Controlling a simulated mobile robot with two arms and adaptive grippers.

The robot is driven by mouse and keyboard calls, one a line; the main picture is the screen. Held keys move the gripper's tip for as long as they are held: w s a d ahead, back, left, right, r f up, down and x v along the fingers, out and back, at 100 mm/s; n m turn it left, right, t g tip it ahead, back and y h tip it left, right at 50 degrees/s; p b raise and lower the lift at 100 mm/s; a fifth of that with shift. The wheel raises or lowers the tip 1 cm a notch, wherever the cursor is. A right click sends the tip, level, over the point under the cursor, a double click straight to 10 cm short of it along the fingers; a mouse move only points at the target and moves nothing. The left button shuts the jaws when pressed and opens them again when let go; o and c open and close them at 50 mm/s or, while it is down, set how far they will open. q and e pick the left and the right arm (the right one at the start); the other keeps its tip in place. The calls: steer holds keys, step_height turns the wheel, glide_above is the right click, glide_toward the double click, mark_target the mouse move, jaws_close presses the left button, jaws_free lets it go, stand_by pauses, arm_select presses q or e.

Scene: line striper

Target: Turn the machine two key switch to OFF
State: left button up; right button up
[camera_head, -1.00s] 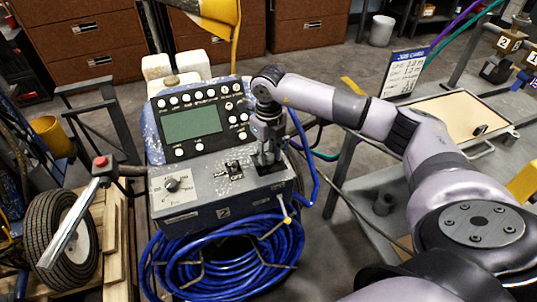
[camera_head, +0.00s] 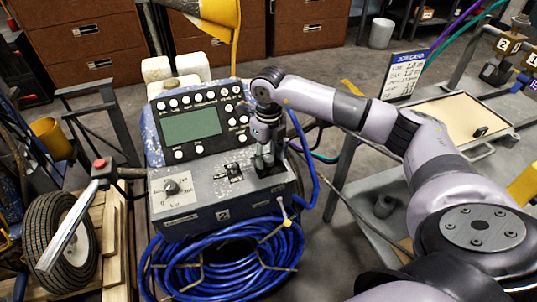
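Machine two is a line striper with a grey control box (camera_head: 222,209) that carries a "2" label on its front. A black rotary knob (camera_head: 171,187) on a white dial plate sits at the left of the box top. A small black switch (camera_head: 234,172) sits near the middle. My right gripper (camera_head: 268,170) points down at the right part of the box top. Its fingers cover whatever lies under them, so the key switch there is hidden and I cannot tell if they hold it. My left gripper is not in view.
A panel with a green screen (camera_head: 191,127) and several buttons rises behind the box. A coil of blue hose (camera_head: 225,265) hangs in front. A lever with a red button (camera_head: 99,163) stands at the left. A grey cart (camera_head: 375,182) with a tray is at the right.

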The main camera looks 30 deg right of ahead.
mark_target(268, 158)
steer(key=shift+o, duration=0.2)
step_height(268, 158, up, 12)
stand_by(0.5)
stand_by(0.4)
